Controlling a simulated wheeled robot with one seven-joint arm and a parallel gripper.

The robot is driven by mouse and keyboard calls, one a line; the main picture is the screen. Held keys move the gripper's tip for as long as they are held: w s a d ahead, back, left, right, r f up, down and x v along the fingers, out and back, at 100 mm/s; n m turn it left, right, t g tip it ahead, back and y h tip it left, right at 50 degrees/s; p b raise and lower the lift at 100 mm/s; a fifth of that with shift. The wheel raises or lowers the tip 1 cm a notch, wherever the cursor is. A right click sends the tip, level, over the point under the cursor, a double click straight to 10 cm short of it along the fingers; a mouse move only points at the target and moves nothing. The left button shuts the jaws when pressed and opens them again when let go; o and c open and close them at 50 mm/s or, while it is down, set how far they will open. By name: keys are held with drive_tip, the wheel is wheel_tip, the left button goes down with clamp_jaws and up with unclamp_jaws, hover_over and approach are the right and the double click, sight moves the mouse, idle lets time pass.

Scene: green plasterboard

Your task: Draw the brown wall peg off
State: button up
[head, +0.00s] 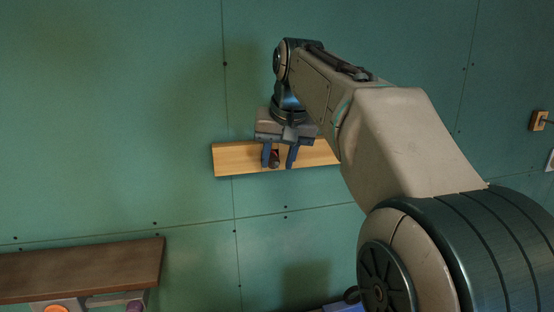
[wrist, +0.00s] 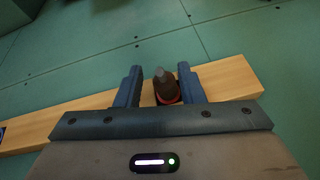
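The brown wall peg (wrist: 165,88) sticks out from a light wooden board (wrist: 230,78) on the green wall, with a reddish ring at its base. My gripper (wrist: 160,85) is open, with one blue finger on each side of the peg. In the wrist view, a gap shows between the peg and the left finger, and a smaller one at the right. In the head view, my gripper (head: 279,160) is in front of the board (head: 235,159), and the peg (head: 274,159) shows between the fingers, nearer the left one.
A dark brown shelf (head: 80,270) is at the lower left, with an orange round thing (head: 56,309) and a purple one below it. A small wooden block (head: 538,121) with a dark peg is on the wall at the far right. The wall around the board is bare.

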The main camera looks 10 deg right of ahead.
drive_tip(key=shift+w+f, duration=0.1)
drive_tip(key=shift+f, duration=0.25)
clamp_jaws()
drive_tip(key=s+r+b, duration=0.1)
drive_tip(key=s, duration=0.5)
idle(1.2)
drive_tip(key=shift+r, duration=0.1)
wheel_tip(320, 180, up, 7)
drive_tip(key=p, duration=0.6)
idle(0.7)
idle(0.4)
